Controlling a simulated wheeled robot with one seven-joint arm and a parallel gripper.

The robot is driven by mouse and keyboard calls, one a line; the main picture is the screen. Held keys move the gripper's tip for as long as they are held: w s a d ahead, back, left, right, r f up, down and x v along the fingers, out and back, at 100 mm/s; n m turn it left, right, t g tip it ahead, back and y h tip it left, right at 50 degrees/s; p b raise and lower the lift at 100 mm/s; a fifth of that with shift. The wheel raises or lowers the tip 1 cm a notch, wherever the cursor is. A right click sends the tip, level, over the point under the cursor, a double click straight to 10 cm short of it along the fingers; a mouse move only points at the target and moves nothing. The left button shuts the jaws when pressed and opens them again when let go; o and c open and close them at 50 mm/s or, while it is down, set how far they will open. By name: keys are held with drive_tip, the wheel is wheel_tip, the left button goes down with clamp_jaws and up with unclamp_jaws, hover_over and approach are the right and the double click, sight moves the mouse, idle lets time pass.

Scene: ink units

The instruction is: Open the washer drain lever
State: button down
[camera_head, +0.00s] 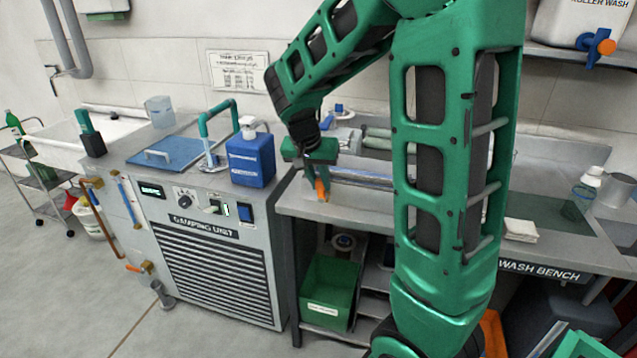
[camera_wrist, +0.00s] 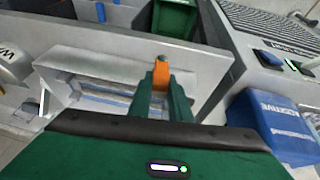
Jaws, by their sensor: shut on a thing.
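The washer drain lever, an orange handle (camera_head: 321,190), is at the left end of the wash bench, near its front edge. My gripper (camera_head: 316,168) points down at it from above and is shut on it. In the wrist view the dark green fingers (camera_wrist: 163,95) close around the orange lever (camera_wrist: 160,74), and its orange end shows beyond the fingertips. The washer, a pale metal trough (camera_wrist: 100,66), lies around and under the fingers. The lever's pivot is hidden by the fingers, so I cannot tell its exact angle.
The wash bench (camera_head: 530,185) extends right behind my arm. The damping unit (camera_head: 215,268) stands left, with a blue jug (camera_head: 251,160) on top close to my gripper. A green crate (camera_head: 330,290) sits on the shelf below. A white wash tank (camera_head: 580,22) is on the upper right shelf.

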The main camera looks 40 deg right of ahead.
drive_tip(key=w+g+h, duration=0.1)
drive_tip(key=w+a+g+h, duration=0.1)
drive_tip(key=shift+a+f+n+g+h, duration=0.3)
drive_tip(key=shift+n+g, duration=0.1)
drive_tip(key=shift+w+a+f+n+g+h, duration=0.25)
drive_tip(key=shift+w+f+g+h, duration=0.1)
drive_tip(key=shift+g+h, duration=0.35)
drive_tip(key=shift+w+a+f+n+g+h, duration=0.2)
drive_tip(key=shift+w+f+n+g+h, duration=0.1)
drive_tip(key=shift+g+h, duration=0.35)
drive_tip(key=c, duration=1.8)
unclamp_jaws()
drive_tip(key=shift+o, duration=0.8)
drive_tip(key=v, duration=1.1)
drive_tip(key=shift+w+d+f, duration=0.1)
